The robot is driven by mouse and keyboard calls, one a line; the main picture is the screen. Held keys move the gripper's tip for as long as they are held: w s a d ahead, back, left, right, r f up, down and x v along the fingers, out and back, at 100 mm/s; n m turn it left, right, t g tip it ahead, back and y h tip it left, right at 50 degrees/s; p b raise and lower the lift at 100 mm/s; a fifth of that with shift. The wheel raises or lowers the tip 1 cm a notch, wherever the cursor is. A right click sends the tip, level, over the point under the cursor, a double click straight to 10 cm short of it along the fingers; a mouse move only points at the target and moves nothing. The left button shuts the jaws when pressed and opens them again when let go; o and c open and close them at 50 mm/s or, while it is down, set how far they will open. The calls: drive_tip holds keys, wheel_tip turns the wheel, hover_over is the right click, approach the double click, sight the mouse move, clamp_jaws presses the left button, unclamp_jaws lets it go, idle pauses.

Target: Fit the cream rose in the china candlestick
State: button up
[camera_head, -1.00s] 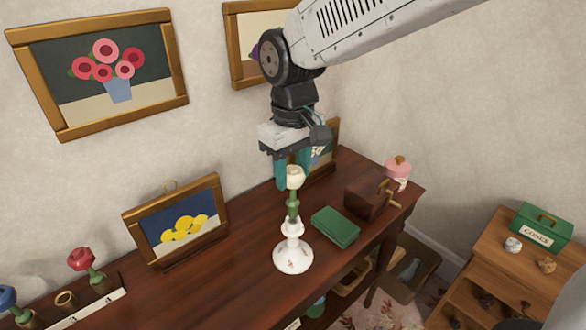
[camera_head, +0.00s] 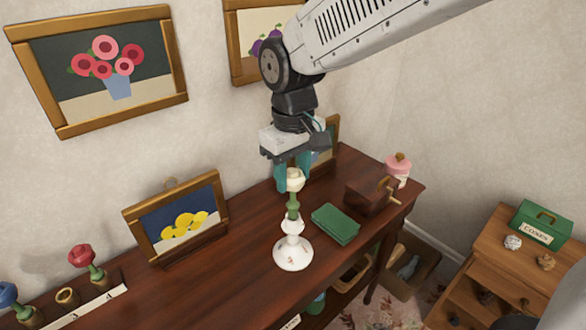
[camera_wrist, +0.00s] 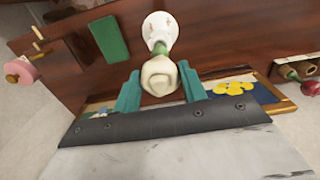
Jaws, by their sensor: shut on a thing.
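The cream rose (camera_head: 295,181) is upright between the teal fingers of my gripper (camera_head: 292,178), which is shut on its bloom. Its green stem (camera_head: 292,206) points down to the top of the white china candlestick (camera_head: 293,253), which stands upright on the dark wooden table. The stem's lower end meets the candlestick's top cup in the head view; how deep it sits is hidden. In the wrist view the rose (camera_wrist: 160,76) lies between both fingers, with the candlestick (camera_wrist: 160,27) beyond it.
A green book (camera_head: 335,224) and a brown box with a crank (camera_head: 370,194) lie right of the candlestick. A framed lemon picture (camera_head: 178,222) stands left. A rack (camera_head: 82,308) with red and blue flowers is at far left. The wall is close behind.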

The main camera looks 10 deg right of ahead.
drive_tip(key=shift+f, duration=1)
drive_tip(key=o, duration=0.9)
wheel_tip(320, 180, up, 8)
drive_tip(key=shift+f, duration=0.1)
drive_tip(key=s+d+m, duration=0.2)
drive_tip(key=s+d, duration=0.4)
drive_tip(key=d, duration=0.1)
drive_tip(key=s+d+f+m+t, duration=0.1)
drive_tip(key=s+d+m, duration=0.1)
drive_tip(key=s+d, duration=0.4)
drive_tip(key=s+d+m, duration=0.2)
drive_tip(key=s+d, duration=0.5)
drive_tip(key=shift+s+d+f+m, duration=0.15)
drive_tip(key=shift+s+d+m, duration=0.05)
drive_tip(key=shift+d+m, duration=0.2)
